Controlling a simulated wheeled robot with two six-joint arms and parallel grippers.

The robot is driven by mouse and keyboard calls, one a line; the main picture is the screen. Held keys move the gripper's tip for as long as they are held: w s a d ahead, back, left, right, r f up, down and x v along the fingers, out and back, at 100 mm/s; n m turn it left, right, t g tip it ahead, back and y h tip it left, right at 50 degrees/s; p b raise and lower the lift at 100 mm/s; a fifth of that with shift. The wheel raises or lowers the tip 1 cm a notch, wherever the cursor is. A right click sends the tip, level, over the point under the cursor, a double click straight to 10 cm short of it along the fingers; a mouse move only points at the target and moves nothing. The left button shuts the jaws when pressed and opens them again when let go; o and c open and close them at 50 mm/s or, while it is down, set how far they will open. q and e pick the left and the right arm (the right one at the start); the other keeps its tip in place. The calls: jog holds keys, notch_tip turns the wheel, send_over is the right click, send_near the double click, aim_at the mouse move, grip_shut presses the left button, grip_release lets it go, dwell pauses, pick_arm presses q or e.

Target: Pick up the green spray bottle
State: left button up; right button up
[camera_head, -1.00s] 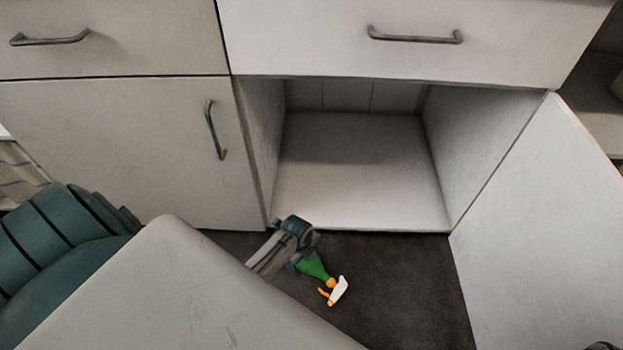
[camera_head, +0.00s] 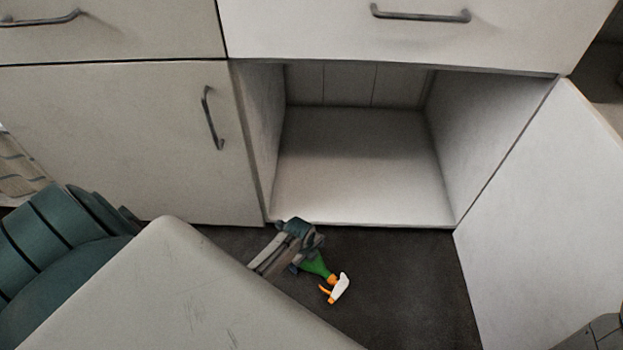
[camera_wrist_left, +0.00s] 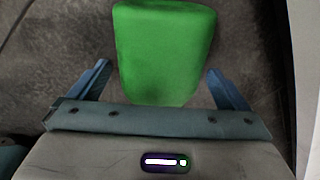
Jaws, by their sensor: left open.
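The green spray bottle (camera_head: 315,264) lies near the dark floor in front of the open cabinet, its orange-and-white spray head (camera_head: 336,287) pointing to the lower right. My left gripper (camera_head: 303,252) is at the bottle's body and hides part of it in the head view. In the left wrist view the green bottle (camera_wrist_left: 165,50) is large and sits between the two blue fingers of my left gripper (camera_wrist_left: 160,80). The fingers are open, with a gap on each side of the bottle. The spray head is not in the wrist view. My right gripper is not clearly visible.
An open, empty cabinet (camera_head: 365,190) stands behind the bottle. Its door (camera_head: 560,220) is swung open at the right. A closed door (camera_head: 120,150) is at the left, with drawers above. Dark floor (camera_head: 400,290) is free right of the bottle.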

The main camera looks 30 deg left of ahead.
pick_arm(q)
jog(key=c, duration=1.6)
jog(key=shift+r+p, duration=0.25)
jog(key=shift+p, duration=0.05)
